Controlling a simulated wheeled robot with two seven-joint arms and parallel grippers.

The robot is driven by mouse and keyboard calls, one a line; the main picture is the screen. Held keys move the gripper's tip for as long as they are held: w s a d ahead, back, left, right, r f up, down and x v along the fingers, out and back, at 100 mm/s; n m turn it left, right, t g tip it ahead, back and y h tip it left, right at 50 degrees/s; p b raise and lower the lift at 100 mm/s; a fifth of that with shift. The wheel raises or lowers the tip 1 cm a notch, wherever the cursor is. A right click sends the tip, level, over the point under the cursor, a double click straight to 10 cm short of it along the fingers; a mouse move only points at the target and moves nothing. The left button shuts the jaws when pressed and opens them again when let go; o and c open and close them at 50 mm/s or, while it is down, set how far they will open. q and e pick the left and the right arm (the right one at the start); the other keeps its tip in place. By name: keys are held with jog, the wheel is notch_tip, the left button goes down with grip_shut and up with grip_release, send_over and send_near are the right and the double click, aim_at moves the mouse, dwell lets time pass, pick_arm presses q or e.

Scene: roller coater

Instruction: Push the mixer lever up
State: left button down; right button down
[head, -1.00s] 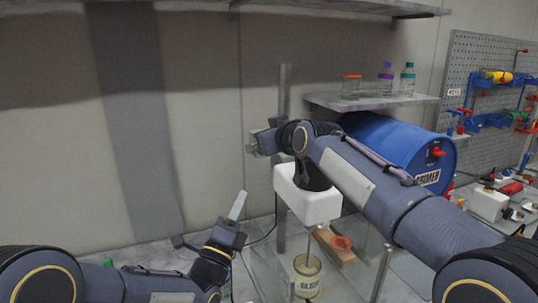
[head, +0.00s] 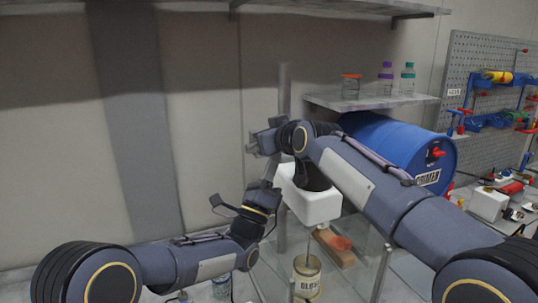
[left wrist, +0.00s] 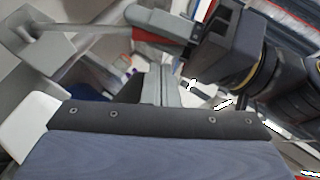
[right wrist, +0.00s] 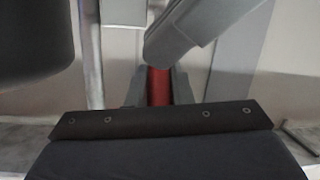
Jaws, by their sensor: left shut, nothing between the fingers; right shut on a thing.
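The mixer has a white head (head: 312,203) on a grey upright post (head: 284,95), with a can (head: 307,281) below it. My right gripper (head: 256,141) is up beside the post, at the left of the mixer head. It is shut on a red piece (right wrist: 158,87), which appears to be the lever's grip; the rest of the lever is largely hidden. The red piece also shows in the left wrist view (left wrist: 163,37). My left gripper (head: 270,172) is shut and empty, fingers pointing up, just below the right gripper and left of the mixer head.
A blue drum (head: 400,150) lies behind my right arm. A shelf (head: 350,103) with several jars is above it. A wooden block (head: 335,246) with an orange piece is beside the can. The wall area at left is clear.

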pick_arm(q)
jog(key=shift+w+a+r, duration=0.25)
jog(key=shift+r, duration=0.25)
jog(key=shift+w+a+r, duration=0.2)
jog(key=shift+r, duration=0.25)
pick_arm(e)
jog(key=shift+r, duration=0.15)
jog(key=shift+a, duration=0.15)
pick_arm(q)
jog(key=shift+w+a+r, duration=0.2)
jog(key=shift+w+r, duration=0.05)
jog(key=shift+r, duration=0.25)
jog(key=shift+w+a+r, duration=0.2)
jog(key=shift+r, duration=0.3)
pick_arm(e)
jog(key=shift+f, duration=0.3)
pick_arm(q)
jog(key=shift+d, duration=0.1)
pick_arm(e)
jog(key=c, duration=1.3)
grip_release()
jog(key=shift+f, duration=0.1)
pick_arm(q)
jog(key=shift+s, duration=0.1)
